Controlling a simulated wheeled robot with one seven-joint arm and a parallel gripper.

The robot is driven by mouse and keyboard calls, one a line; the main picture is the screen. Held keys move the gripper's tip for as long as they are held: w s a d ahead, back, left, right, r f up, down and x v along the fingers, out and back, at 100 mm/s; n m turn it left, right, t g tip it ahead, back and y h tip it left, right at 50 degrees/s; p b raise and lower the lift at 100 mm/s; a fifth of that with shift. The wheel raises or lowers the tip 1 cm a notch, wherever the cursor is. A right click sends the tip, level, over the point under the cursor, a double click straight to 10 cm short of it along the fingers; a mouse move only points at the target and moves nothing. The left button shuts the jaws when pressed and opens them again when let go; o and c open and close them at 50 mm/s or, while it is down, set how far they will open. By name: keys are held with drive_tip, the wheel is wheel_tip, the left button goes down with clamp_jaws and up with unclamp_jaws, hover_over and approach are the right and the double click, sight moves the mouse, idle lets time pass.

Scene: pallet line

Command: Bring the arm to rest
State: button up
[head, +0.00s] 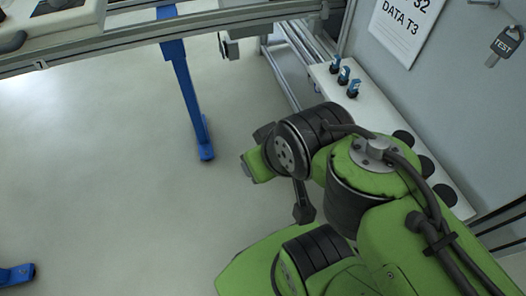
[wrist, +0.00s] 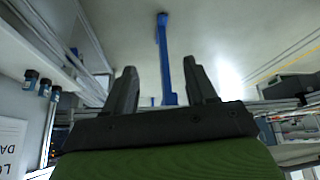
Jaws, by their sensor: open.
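My green arm with dark joints fills the lower right of the head view, folded near the white shelf. My gripper (wrist: 158,90) shows in the wrist view with its two dark fingers spread wide apart. Nothing is between the fingers except the background, with a blue post behind them.
A blue post (head: 186,95) stands on the pale floor (head: 110,150), under a metal rail (head: 160,33). A white shelf (head: 365,115) with several small blue-black pieces runs along the grey wall at right, close to my arm. The floor at left is largely clear.

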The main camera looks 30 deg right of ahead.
drive_tip(key=shift+s+a+r, duration=0.1)
drive_tip(key=shift+s, duration=0.45)
drive_tip(key=shift+s+a+r, duration=0.1)
drive_tip(key=shift+s, duration=0.45)
drive_tip(key=shift+r, duration=0.1)
wheel_tip(320, 180, up, 10)
drive_tip(key=p, duration=1)
drive_tip(key=shift+r+p, duration=0.2)
drive_tip(key=shift+p, duration=0.1)
